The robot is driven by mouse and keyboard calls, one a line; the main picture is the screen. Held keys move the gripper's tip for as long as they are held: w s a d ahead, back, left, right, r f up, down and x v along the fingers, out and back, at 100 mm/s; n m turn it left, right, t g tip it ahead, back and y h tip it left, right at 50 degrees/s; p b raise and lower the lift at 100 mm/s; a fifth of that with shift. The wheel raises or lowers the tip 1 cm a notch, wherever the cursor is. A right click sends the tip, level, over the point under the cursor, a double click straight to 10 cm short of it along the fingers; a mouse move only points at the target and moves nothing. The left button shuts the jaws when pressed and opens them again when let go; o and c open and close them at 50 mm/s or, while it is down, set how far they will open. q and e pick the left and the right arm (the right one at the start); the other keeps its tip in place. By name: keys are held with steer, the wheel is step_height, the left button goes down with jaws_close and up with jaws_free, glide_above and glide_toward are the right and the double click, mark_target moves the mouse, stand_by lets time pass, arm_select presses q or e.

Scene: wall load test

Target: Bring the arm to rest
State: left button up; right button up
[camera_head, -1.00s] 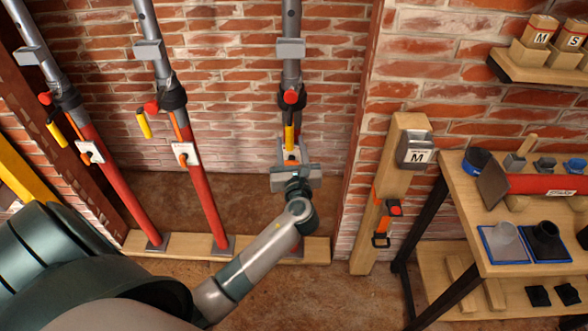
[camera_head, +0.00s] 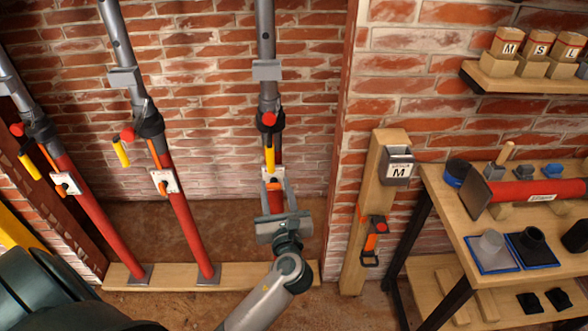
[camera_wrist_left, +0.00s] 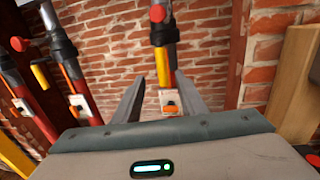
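My left gripper (camera_head: 278,192) is in front of the right-hand red and grey prop (camera_head: 267,95), low near its white plate (camera_head: 271,176). In the left wrist view its two grey fingers (camera_wrist_left: 157,100) stand well apart, with the prop and its white plate (camera_wrist_left: 169,100) showing between and beyond them. Nothing is visibly gripped. I cannot tell how far the fingers are from the prop. My left arm comes up from the bottom of the head view. My right gripper is not in view.
Two tilted props (camera_head: 180,205) (camera_head: 85,200) stand at left on a wooden sill (camera_head: 180,277). At right are a wooden post (camera_head: 362,235) and a workbench (camera_head: 530,265) with a red tube (camera_head: 535,191). A shelf (camera_head: 520,85) holds labelled boxes. Bare floor lies before the wall.

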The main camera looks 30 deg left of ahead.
arm_select(q)
steer(key=s+d+f+n+g+h, duration=0.2)
steer(key=f+h, duration=0.1)
steer(key=f, duration=1.2)
steer(key=s+d+f+n+g+h, duration=0.2)
steer(key=d+f+h, duration=0.1)
steer(key=f, duration=1.2)
steer(key=s+d+f+n+g+h, duration=0.15)
steer(key=s+f+n, duration=0.5)
steer(key=f, duration=0.75)
steer(key=s+f+n+g+h, duration=0.1)
steer(key=s+f+n, duration=0.4)
steer(key=s, duration=0.8)
steer(key=s+d+f+n+g+h, duration=0.1)
steer(key=s+f+n+g, duration=0.3)
steer(key=s+f, duration=0.4)
steer(key=s+f+n+g+h, duration=0.2)
steer(key=s+f+n, duration=0.4)
steer(key=s, duration=1.2)
steer(key=shift+d+f, duration=0.25)
steer(key=shift+d, duration=0.1)
